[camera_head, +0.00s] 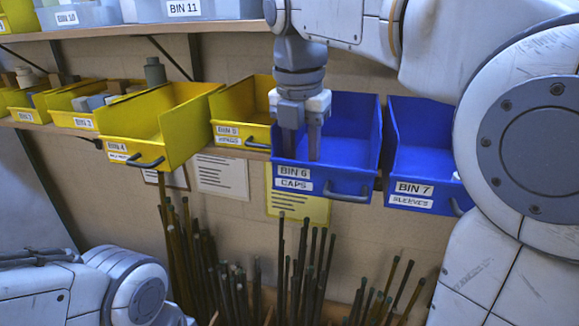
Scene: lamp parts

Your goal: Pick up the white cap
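No white cap can be made out. The blue bin labelled BIN 6 CAPS (350,130) is at the centre, and the visible part of its inside looks empty. Its front-left inside is partly hidden by my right gripper (303,145). That gripper points straight down into the bin, with its two grey fingers apart and nothing visible between them. The fingertips are near the bin's front wall; I cannot tell whether they touch it. My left arm shows at the lower left, with its gripper out of view.
Blue BIN 7 (425,160) stands to the right, with a small white piece partly visible inside. Yellow BIN 4 (165,122) and the yellow bin labelled RINGS (240,108) are left. An upper shelf (140,30) runs above. Dark rods (240,285) stand below the bins.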

